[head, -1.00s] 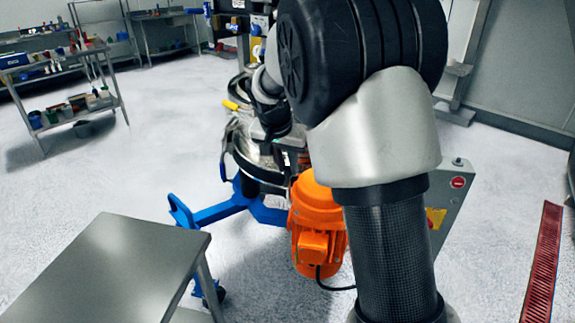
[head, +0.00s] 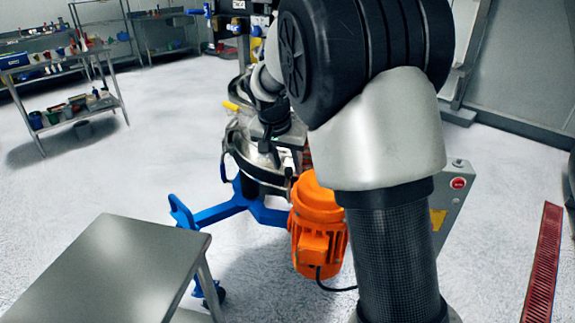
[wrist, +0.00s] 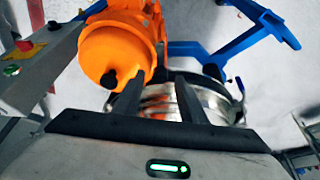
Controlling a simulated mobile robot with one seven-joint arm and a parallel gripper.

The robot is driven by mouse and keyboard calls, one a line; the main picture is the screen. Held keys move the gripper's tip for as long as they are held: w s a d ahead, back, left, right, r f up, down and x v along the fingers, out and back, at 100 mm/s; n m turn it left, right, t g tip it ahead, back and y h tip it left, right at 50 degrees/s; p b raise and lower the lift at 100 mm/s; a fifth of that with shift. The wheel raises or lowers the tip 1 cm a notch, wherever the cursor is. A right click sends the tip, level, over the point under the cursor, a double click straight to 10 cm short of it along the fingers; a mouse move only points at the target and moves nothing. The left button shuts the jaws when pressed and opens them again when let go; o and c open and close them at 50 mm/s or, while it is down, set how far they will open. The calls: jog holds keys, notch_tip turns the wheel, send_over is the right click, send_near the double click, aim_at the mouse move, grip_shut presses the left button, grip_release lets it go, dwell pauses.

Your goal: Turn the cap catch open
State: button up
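The powder sifter's round metal body (head: 238,148) stands beyond my arm in the head view, partly covered by my wrist and gripper. Its shiny metal side (wrist: 162,98) also shows in the wrist view, between and beyond my fingers. My gripper (wrist: 159,82) has its two dark fingers apart with nothing held between them. In the head view my gripper (head: 276,158) is above and in front of the sifter body, fingers pointing down. A yellow handle (head: 231,105) sticks out at the sifter's left. I cannot make out the cap catch for certain in either view.
An orange motor (head: 318,225) stands beside the sifter; in the wrist view the motor (wrist: 112,52) is close to my left finger. A blue wheeled frame (head: 225,208) spreads below. A grey control box (head: 452,205) is at right, a steel table (head: 125,265) at front left.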

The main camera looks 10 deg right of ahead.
jog(key=p+v, duration=0.2)
jog(key=v, duration=1.4)
jog(key=shift+r, duration=0.15)
jog(key=s+d+f+n+t+y, duration=0.1)
jog(key=s+d+f+n, duration=0.15)
jog(key=s, duration=1.05)
jog(key=s+d+f+n+t+y, duration=0.15)
jog(key=s+n, duration=0.25)
jog(key=s, duration=1)
notch_tip(320, 180, up, 15)
jog(key=p, duration=1.4)
jog(key=shift+d+f+g+p, duration=0.2)
jog(key=shift+d+g+p, duration=0.15)
jog(key=shift+d, duration=0.15)
